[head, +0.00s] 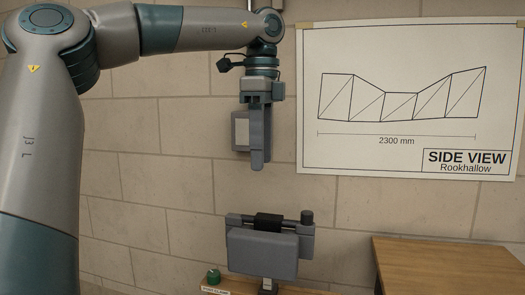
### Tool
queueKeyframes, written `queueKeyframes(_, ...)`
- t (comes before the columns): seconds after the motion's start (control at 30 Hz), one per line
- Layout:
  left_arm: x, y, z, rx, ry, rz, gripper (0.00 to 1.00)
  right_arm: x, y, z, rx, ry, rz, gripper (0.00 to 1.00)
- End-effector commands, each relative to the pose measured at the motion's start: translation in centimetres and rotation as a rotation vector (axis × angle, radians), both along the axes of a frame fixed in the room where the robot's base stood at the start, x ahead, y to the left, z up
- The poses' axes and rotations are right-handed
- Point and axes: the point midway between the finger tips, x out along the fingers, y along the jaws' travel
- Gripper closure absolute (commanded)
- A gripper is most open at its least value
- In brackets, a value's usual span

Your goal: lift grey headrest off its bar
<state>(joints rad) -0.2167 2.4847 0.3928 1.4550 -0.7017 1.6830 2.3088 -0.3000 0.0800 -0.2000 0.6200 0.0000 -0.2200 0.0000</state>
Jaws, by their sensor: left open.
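The grey headrest (263,252) is a rounded, slightly tilted block low in the middle of the head view. It sits at a horizontal bar (236,219) with a dark sleeve (268,222) at its middle and a dark upright knob (307,217) at its right end. A short post shows below the headrest. My left gripper (258,164) points down above the bar, apart from it, with clear space between. It is open and empty; one finger largely hides the other. My right gripper is not in view.
A wooden table top (450,265) stands at the lower right. A green knob (214,277) sits on a labelled wooden ledge (215,291) left of the post. A side-view drawing (410,140) hangs on the pale block wall (180,190). The space around the headrest's sides looks free.

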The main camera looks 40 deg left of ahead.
Motion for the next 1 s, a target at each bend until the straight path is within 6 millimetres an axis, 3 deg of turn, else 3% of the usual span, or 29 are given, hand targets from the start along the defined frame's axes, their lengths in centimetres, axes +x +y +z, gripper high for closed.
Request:
queueKeyframes(0.27, 0.0, 0.0, -0.3, -0.002, 0.000, -0.001, 0.58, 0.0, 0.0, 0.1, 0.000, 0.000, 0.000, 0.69)
queueKeyframes(0.47, 0.0, 0.1, -1.7, -0.002, 0.002, -0.002, 0.58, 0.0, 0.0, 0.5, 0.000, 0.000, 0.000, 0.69)
queueKeyframes(1.0, 0.1, 0.1, -9.8, -0.004, 0.003, -0.002, 0.58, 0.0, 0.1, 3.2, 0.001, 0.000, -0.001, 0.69)
